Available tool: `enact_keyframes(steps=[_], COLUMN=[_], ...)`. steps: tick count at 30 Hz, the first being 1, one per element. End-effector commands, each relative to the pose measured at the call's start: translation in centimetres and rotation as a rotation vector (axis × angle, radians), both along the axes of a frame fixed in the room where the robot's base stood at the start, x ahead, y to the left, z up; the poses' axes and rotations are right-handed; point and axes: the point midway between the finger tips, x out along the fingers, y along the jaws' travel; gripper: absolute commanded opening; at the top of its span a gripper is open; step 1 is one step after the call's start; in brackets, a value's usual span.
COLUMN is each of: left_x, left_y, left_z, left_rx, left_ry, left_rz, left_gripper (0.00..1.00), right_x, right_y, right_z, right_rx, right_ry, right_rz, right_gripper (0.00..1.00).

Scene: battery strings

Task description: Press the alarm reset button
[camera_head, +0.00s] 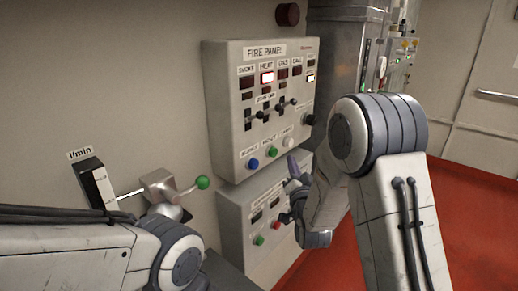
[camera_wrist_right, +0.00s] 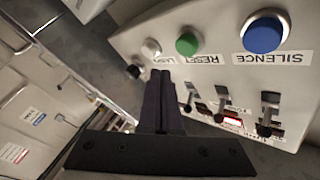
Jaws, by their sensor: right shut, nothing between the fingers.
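The grey-white fire panel (camera_head: 228,100) is on the wall in the middle of the head view. Its lower row holds a blue button (camera_head: 253,163), a green button (camera_head: 272,151) and a white button (camera_head: 288,141). In the right wrist view, upside down, the green button (camera_wrist_right: 188,44) is labelled RESET, the blue one (camera_wrist_right: 263,34) SILENCE. My right gripper (camera_head: 292,160) is shut and empty, just below the white and green buttons in the head view. In the wrist view its fingertips (camera_wrist_right: 159,84) appear beside the green button; contact is not visible. My left gripper is out of view.
A lit red HEAT lamp (camera_head: 267,77) and several switches sit higher on the panel. A second panel (camera_head: 233,222) with small buttons is below. A lever with a green knob (camera_head: 203,182) is at the left. Red floor (camera_head: 475,220) is open at the right.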

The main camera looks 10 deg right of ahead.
Motion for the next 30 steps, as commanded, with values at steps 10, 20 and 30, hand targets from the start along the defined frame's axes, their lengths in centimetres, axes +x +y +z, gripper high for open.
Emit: enact_keyframes(steps=[10, 20, 30], left_x=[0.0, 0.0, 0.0], left_y=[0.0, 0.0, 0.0], left_z=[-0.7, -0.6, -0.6], left_rx=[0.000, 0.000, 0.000], left_ry=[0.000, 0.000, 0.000], left_rz=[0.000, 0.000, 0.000], left_gripper=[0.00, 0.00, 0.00], right_x=[0.8, 1.1, 1.1], right_y=[1.7, 3.2, 3.1], right_z=[0.0, 0.0, 0.0], right_rx=[0.000, 0.000, 0.000], right_ry=[-0.001, 0.000, 0.000], right_rz=[-0.003, 0.014, 0.014], right_gripper=[0.00, 0.00, 0.00])
